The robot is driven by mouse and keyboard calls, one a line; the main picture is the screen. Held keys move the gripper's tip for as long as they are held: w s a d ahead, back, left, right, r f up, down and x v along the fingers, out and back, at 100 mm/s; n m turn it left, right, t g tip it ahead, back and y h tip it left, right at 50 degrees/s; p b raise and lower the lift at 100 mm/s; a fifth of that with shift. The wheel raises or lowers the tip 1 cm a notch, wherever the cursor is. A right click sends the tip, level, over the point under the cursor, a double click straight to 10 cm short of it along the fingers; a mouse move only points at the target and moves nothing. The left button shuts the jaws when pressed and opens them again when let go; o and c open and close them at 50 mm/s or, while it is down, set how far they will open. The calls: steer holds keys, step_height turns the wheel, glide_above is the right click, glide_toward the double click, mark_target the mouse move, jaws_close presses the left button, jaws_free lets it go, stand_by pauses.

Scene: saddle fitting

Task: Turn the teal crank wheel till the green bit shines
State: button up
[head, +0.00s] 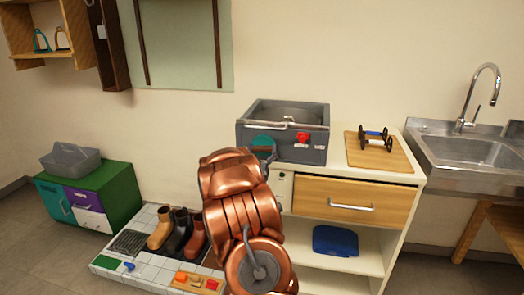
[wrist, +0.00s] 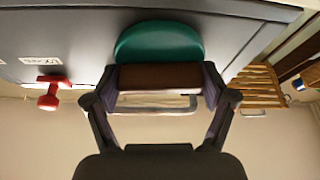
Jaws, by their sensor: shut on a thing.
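The teal crank wheel (head: 261,141) is on the front of a grey box (head: 310,153) on the counter; my copper arm hides part of it in the head view. In the wrist view the teal wheel (wrist: 158,42) shows as a rounded disc at the top middle. My gripper (wrist: 158,80) is shut on a brown handle (wrist: 158,76) in front of the wheel, with a dark finger at each end. I cannot make out any shining green bit in either view.
A red knob (head: 303,137) sits right of the wheel on the box front; it also shows in the wrist view (wrist: 50,92). A wooden board (head: 378,157) with a dark rack is to the right, then a sink (head: 470,150). Boots (head: 181,232) stand on the tiled platform below left.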

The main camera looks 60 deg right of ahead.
steer(key=shift+r+n+t+y, duration=0.1)
steer(key=shift+n+t+y, duration=0.3)
steer(key=shift+n+t, duration=0.9)
steer(key=shift+n+g, duration=0.5)
steer(key=shift+n, duration=0.1)
steer(key=o, duration=1)
steer(key=shift+v, duration=3.75)
